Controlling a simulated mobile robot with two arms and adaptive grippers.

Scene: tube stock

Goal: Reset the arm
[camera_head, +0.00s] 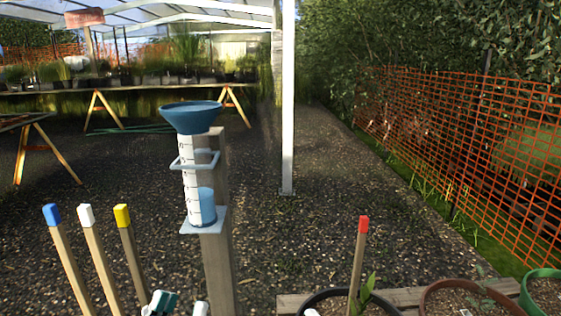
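The task names no object, only my arm. A small part of what looks like my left gripper (163,302), white and dark teal, shows at the bottom edge, left of the wooden post. Most of it is cut off below the picture, so I cannot tell whether its fingers are open or shut. I see nothing held in the part that shows. My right gripper is not in view.
A rain gauge (199,193) with a blue funnel is fixed to a wooden post (219,270). Blue-, white- and yellow-tipped stakes (71,265) stand left. A red-tipped stake (357,262) and pots (470,290) are at lower right. Gravel lies beyond.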

